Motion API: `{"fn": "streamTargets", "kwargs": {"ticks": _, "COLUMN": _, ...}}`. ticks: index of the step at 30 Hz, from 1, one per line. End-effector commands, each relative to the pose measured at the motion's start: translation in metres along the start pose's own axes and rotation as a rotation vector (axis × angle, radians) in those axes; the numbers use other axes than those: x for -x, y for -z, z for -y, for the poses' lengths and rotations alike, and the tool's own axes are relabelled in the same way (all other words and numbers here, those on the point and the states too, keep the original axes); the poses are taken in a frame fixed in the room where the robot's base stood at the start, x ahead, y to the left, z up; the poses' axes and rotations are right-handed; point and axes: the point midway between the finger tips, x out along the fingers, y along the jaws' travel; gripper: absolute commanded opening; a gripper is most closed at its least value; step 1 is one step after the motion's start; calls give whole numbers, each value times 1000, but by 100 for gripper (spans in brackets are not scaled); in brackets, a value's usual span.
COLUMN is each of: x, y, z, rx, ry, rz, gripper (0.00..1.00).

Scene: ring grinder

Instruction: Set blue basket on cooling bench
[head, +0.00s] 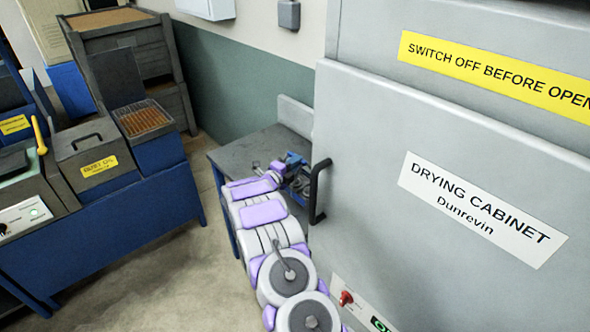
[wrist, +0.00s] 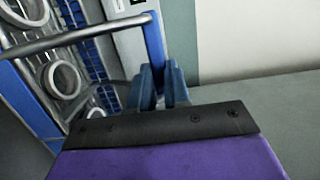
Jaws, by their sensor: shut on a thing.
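The blue basket (head: 302,184) is at the end of my arm in the head view, partly hidden by the arm and the drying cabinet. In the wrist view, the basket (wrist: 92,60) is at the left, with blue sides, wire mesh, a metal bar and pale rings inside. My gripper (wrist: 160,82) is shut on a blue part of the basket; it also shows in the head view (head: 284,166). The cooling bench (head: 238,155) has a dark grey top and blue legs. The basket is over or at its right part; I cannot tell whether it touches the top.
The drying cabinet (head: 390,170) with its black handle (head: 319,192) stands close to the right of my arm. A blue workbench (head: 110,225) with a lidded box (head: 92,155) is at the left. Stacked crates (head: 130,50) stand behind. The floor (head: 190,245) between is clear.

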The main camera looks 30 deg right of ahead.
Motion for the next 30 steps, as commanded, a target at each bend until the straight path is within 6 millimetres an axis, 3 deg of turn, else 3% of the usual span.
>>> {"fn": "streamTargets", "kwargs": {"ticks": 4, "x": 0, "y": 0, "z": -20, "rx": 0, "ry": 1, "rz": -1, "gripper": 0}}
{"fn": "streamTargets", "kwargs": {"ticks": 10, "x": 1, "y": 0, "z": -20, "rx": -1, "ry": 1, "rz": 0, "gripper": 0}}
{"fn": "streamTargets", "kwargs": {"ticks": 11, "x": 1, "y": 0, "z": -20, "rx": -1, "ry": 0, "rz": -1, "gripper": 17}}
{"fn": "streamTargets", "kwargs": {"ticks": 19, "x": 0, "y": 0, "z": -21, "rx": 0, "ry": -1, "rz": -1, "gripper": 42}}
{"fn": "streamTargets", "kwargs": {"ticks": 26, "x": 1, "y": 0, "z": -21, "rx": 1, "ry": -1, "rz": 0, "gripper": 42}}
{"fn": "streamTargets", "kwargs": {"ticks": 30, "x": 11, "y": -1, "z": -20, "rx": 3, "ry": -1, "rz": 1, "gripper": 42}}
